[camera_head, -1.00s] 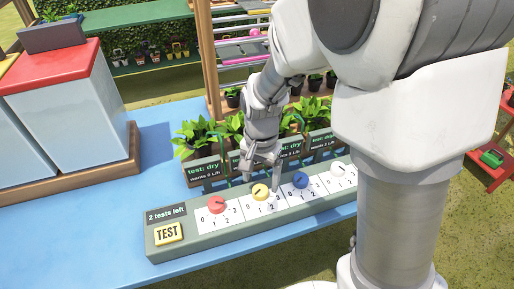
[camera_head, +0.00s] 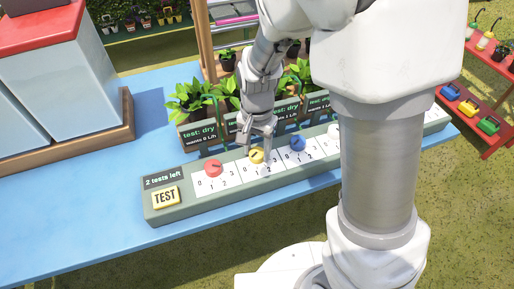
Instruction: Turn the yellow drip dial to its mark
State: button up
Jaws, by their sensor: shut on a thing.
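The yellow drip dial (camera_head: 257,156) sits on the grey-green control panel (camera_head: 158,214), second from the left, above a white scale numbered from 0. My gripper (camera_head: 257,147) reaches down from above with its fingers at the dial, shut on it. The fingers partly cover the dial and its scale, so I cannot read its exact setting. Behind it, plant boxes carry dark labels; one label (camera_head: 199,134) reads "test: dry, wants 0 L/h". The label behind the yellow dial is partly hidden by my gripper.
A red dial (camera_head: 213,168) is left of the yellow one, a blue dial (camera_head: 297,143) right, and a white dial (camera_head: 333,131) beyond. A yellow TEST button (camera_head: 165,197) sits below a "2 tests left" sign (camera_head: 164,181). The blue table (camera_head: 80,200) is clear at left.

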grip_shut()
jog(key=shift+n, duration=0.3)
jog(key=n, duration=0.3)
jog(key=shift+n, duration=2.1)
jog(key=o, duration=1.1)
grip_release()
jog(key=shift+o, duration=0.2)
